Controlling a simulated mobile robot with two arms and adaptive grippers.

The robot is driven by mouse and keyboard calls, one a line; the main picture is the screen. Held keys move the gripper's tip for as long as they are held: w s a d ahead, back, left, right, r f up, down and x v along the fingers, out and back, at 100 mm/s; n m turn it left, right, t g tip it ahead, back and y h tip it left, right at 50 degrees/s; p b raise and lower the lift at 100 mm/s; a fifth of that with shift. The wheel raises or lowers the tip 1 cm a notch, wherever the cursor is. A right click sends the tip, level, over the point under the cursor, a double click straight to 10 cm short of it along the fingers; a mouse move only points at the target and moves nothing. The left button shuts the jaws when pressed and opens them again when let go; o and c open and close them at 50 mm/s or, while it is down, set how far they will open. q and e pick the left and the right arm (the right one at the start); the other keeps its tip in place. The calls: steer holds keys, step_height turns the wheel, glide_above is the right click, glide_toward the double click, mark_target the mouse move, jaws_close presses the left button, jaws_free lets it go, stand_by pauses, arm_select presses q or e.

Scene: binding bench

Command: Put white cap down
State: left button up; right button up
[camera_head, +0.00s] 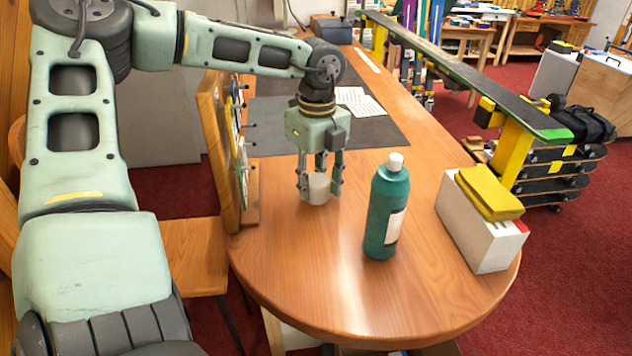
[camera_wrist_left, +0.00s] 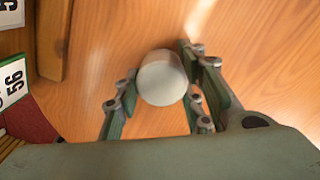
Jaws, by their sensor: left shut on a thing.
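The white cap (camera_head: 317,189) is a short, plain white cylinder between the fingers of my left gripper (camera_head: 319,183). My left gripper points down and is shut on the cap. In the left wrist view the cap (camera_wrist_left: 162,79) shows end-on as a pale round shape between the green-padded fingers. The cap is at or just above the wooden table (camera_head: 310,265); I cannot tell whether it touches. A teal bottle (camera_head: 386,212) with its own white top stands upright to the right of the cap, apart from it. My right gripper is not in view.
A dark mat (camera_head: 284,127) lies behind. The table's front is clear.

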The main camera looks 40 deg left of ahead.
mark_target(317, 179)
arm_select(q)
steer(key=o, duration=0.7)
steer(key=shift+f, duration=0.15)
steer(key=shift+o, duration=0.2)
steer(key=shift+r, duration=0.2)
step_height(317, 179, up, 12)
steer(key=p, duration=0.6)
steer(key=shift+p, duration=0.3)
steer(key=shift+w, duration=0.1)
